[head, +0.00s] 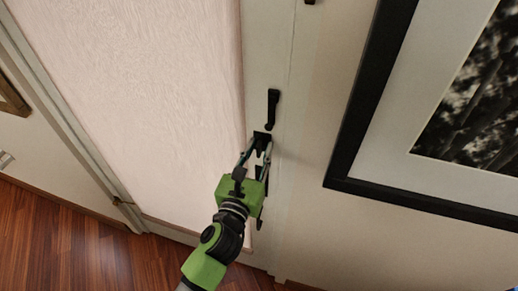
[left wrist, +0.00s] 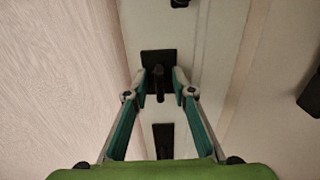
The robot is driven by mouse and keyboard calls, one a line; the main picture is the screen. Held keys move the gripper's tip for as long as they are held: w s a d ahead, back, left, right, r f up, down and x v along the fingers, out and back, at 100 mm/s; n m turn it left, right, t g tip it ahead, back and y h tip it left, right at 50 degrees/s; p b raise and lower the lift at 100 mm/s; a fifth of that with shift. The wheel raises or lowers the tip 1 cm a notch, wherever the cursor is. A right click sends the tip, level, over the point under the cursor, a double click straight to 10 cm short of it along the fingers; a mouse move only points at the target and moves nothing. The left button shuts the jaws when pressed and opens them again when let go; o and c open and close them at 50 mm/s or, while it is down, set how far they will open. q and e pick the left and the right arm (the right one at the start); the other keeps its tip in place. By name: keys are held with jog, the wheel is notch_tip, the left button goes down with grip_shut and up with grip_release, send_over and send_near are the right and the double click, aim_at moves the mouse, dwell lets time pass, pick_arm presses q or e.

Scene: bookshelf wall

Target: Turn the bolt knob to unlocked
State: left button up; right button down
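The black bolt knob (left wrist: 159,84) stands out from a black square plate (left wrist: 158,58) on the pale door edge. In the head view the plate (head: 262,138) shows just beyond my left gripper's tips. My left gripper (head: 259,149) has its fingers spread, one on each side of the knob. In the left wrist view the fingertips (left wrist: 160,92) flank the knob, with a small gap seeming to remain on both sides. The knob is largely hidden by the fingers in the head view. My right gripper is not in view.
A black lever handle (head: 272,108) sits just above the plate. Another dark plate (left wrist: 164,140) lies below the knob, between my fingers. A large black-framed picture (head: 347,140) hangs to the right. A pale textured panel (head: 140,90) is at the left. Wooden floor (head: 60,240) shows below.

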pick_arm(q)
jog(key=shift+s+a, duration=0.1)
jog(key=shift+s, duration=0.1)
jog(key=v, duration=1.1)
jog(key=shift+s, duration=0.3)
